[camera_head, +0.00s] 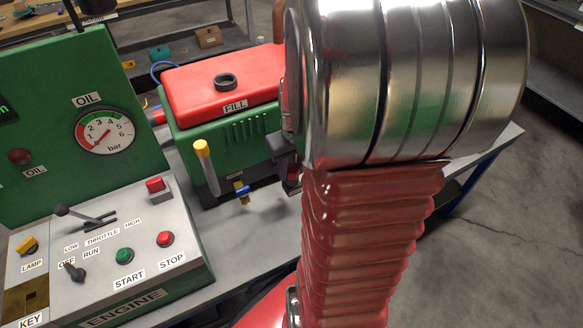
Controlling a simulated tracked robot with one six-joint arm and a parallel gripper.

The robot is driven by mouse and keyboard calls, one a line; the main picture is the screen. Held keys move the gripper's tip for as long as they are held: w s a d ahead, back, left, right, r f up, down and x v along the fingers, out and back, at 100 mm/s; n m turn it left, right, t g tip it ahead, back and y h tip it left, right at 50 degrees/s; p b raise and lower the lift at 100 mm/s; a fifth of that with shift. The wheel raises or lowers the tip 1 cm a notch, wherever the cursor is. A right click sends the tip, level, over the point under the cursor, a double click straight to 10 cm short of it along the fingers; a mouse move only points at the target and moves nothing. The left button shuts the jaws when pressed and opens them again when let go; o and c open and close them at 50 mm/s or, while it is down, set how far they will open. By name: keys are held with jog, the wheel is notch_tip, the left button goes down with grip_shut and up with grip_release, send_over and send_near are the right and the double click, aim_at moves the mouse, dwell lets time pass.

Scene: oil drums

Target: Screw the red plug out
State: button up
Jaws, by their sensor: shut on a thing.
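No red plug can be made out for certain. The red-topped green engine (225,112), labelled FILL, stands on the bench behind the console. A black ring (226,82) sits on its red top. My arm's large silver joint and red bellows fill the middle and right of the view and cover the engine's right side. My gripper cannot be seen; what it holds is hidden too. A dark grey block (283,146) shows at the engine's right edge, beside my arm, with a small dark and reddish part below it. I cannot tell what these are.
A green console (80,150) with an oil gauge (104,131) stands at left. Its grey panel has a lever (84,213), buttons and a key switch. A yellow-topped grey stick (206,167) and a blue-handled valve (242,189) stand near the engine. Open floor lies at right.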

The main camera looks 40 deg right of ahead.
grip_shut()
jog(key=n, duration=0.5)
jog(key=shift+a+n+y, duration=0.1)
jog(key=shift+n+y, duration=0.3)
jog(key=shift+n, duration=0.4)
jog(key=n, duration=0.6)
jog(key=shift+a+g+y, duration=0.1)
jog(key=shift+g+y, duration=0.2)
jog(key=shift+s, duration=0.1)
jog(key=n, duration=0.6)
jog(key=shift+g, duration=0.3)
